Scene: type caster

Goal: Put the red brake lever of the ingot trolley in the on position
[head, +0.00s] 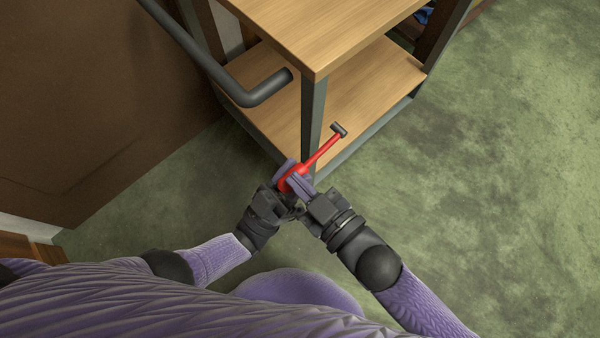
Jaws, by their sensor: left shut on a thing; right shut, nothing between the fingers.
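The red brake lever (318,157) is at the near corner post of the ingot trolley (312,110). It slants up and to the right in the picture, ending in a dark grip (339,130). Its near red end lies among my gripper fingers. My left gripper (284,174) is shut on this near end of the lever. My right gripper (300,186) is shut and empty, close beside the left one at the same end. The fingers overlap and hide part of the lever's near end and its mount.
The trolley has wooden upper and lower shelves, with a dark handle bar (265,90) on its left. A brown panel (90,90) stands at the left. Green floor (480,200) is clear at the right. A blue item (424,15) shows at the top.

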